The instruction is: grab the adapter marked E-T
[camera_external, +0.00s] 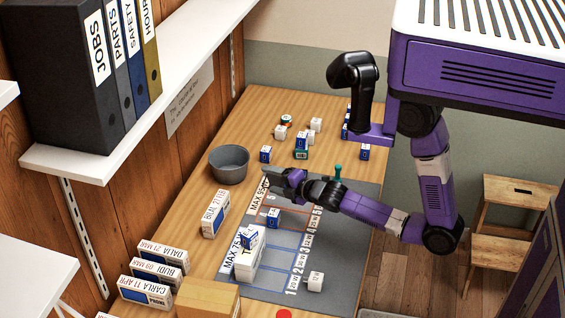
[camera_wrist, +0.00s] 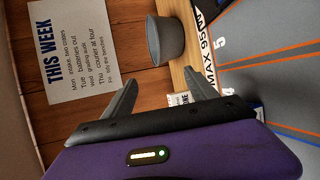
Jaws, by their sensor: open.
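My gripper (camera_external: 272,178) is above the far left part of the grey mat, right of the grey bowl. In the wrist view my gripper (camera_wrist: 164,90) has its two fingers spread apart with nothing between them. No E-T mark is readable, so I cannot tell which piece is that adapter. Candidates are small white cubes at the back, one to the left (camera_external: 280,132) and one to the right (camera_external: 315,124), and a white cube (camera_external: 315,281) on the mat's near right, its face marked with what looks like 12 W.
The grey mat (camera_external: 343,220) has numbered lanes and MAX labels. A small blue box (camera_external: 273,218) and a white stack (camera_external: 246,266) stand on it. The grey bowl (camera_external: 229,168) also shows in the wrist view (camera_wrist: 168,42). Name-labelled boxes (camera_external: 160,258) line the left edge.

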